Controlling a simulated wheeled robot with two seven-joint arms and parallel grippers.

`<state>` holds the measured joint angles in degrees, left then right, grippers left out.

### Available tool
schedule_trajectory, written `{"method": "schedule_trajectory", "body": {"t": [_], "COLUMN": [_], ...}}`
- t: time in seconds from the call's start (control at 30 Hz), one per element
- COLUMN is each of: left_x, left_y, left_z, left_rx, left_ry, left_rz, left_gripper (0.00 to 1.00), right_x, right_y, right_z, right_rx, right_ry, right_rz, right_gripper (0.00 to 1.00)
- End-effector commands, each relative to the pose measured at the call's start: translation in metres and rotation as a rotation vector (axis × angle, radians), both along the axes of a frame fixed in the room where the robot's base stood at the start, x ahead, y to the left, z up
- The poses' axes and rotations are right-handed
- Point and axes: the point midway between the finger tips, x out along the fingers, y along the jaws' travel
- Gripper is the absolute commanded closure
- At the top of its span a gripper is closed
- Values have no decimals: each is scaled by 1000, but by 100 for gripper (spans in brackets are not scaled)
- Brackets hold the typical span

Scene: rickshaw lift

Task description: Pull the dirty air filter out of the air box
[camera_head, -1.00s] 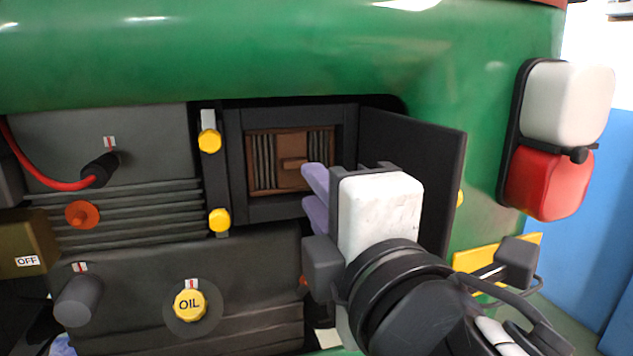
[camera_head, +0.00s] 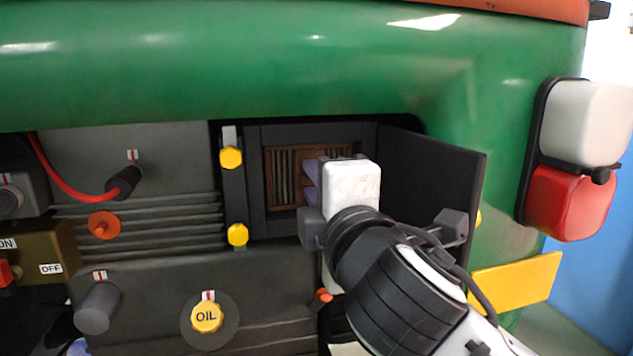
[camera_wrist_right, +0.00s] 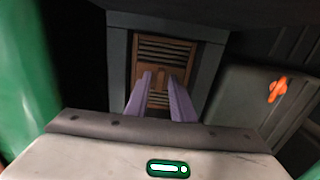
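The brown, pleated dirty air filter (camera_head: 283,180) sits inside the dark, open air box (camera_head: 255,207). My right gripper (camera_head: 309,183) is in front of it and hides its right half and grip tab in the head view. In the right wrist view the purple fingers (camera_wrist_right: 160,88) reach into the air box frame (camera_wrist_right: 118,62), toward the filter (camera_wrist_right: 165,48). The fingers stand apart, with the filter's brown middle showing between them. Contact with the tab cannot be made out. My left gripper is not in view.
The air box door (camera_head: 435,190) stands open close to the right of my right gripper. Yellow latches (camera_head: 231,157) are on the box's left side. A yellow OIL cap (camera_head: 206,316) is below left, and a red cable (camera_head: 70,188) is at the far left.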

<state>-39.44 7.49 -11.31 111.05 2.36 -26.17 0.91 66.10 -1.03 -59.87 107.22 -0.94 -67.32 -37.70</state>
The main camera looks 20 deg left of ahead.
Motion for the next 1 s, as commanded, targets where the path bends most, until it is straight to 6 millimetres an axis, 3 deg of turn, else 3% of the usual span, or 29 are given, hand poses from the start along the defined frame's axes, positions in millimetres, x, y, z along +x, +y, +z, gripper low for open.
{"method": "schedule_trajectory", "body": {"t": [0.13, 0.3, 1.0], "left_x": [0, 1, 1], "left_y": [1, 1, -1], "left_z": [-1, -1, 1], "left_rx": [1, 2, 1], "left_ry": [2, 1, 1], "left_rz": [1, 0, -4], "left_gripper": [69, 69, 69], "right_x": [1, 1, -8], "right_y": [0, 0, -6], "right_z": [0, 0, 1], "right_rx": [1, 1, 0], "right_ry": [-1, -1, -2], "right_rz": [-1, -2, -2], "right_gripper": [78, 100, 100]}}
